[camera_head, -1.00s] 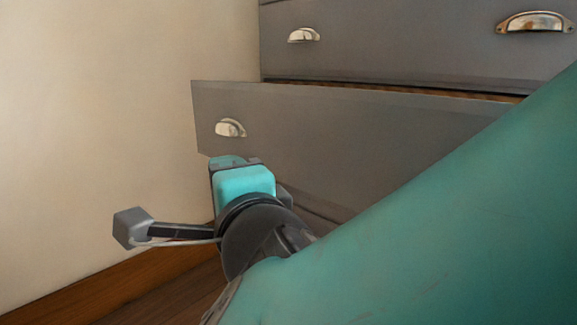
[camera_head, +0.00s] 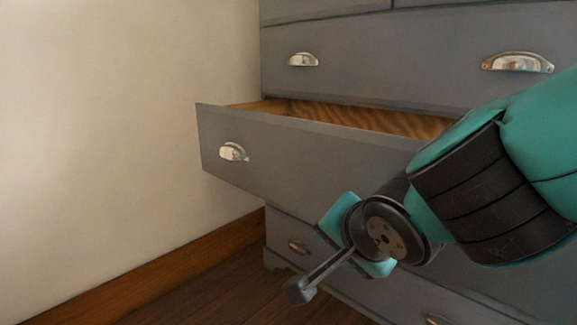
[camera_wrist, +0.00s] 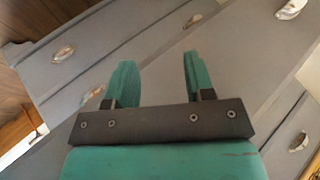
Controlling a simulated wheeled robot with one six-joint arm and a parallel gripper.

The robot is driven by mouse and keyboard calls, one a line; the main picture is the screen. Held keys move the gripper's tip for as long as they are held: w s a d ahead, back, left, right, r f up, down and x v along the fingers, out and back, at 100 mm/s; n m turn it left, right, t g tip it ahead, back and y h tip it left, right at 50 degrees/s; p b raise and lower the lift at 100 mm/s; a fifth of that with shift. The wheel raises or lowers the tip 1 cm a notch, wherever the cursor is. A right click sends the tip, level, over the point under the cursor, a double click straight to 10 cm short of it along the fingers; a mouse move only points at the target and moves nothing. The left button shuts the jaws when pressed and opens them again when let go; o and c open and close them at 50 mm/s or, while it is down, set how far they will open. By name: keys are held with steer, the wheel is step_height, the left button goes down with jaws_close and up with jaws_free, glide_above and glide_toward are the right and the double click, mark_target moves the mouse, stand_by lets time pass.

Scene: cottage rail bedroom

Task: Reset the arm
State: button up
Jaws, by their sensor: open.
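My gripper (camera_wrist: 154,85) is open and empty in the wrist view, with two green fingers apart and grey drawer fronts beyond them. In the head view my arm comes in from the right, in front of the grey dresser (camera_head: 400,65). My wrist hangs before the lower part of the pulled-out drawer (camera_head: 290,150). The fingers are mostly hidden behind the wrist there. I cannot tell how far they are from the drawer front.
The drawer stands out from the dresser, and its bare wooden inside shows. A metal cup handle (camera_head: 234,152) is on its left. The drawers above and below look shut. A cream wall (camera_head: 120,130) with a wooden skirting board (camera_head: 160,270) stands at left. Some wooden floor (camera_head: 215,295) is clear.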

steer(key=s+d+r+n+g+y+p, duration=0.1)
steer(key=s+d+r+n+g+p, duration=0.3)
steer(key=s+n, duration=0.35)
steer(key=s+d+r+n+g+y+p, duration=0.1)
steer(key=s+d+r+n+g+p, duration=0.35)
steer(key=s+n, duration=0.3)
step_height(320, 180, up, 37)
steer(key=a+p, duration=0.1)
steer(key=p, duration=3.5)
steer(key=shift+s, duration=0.45)
steer(key=shift+r, duration=0.1)
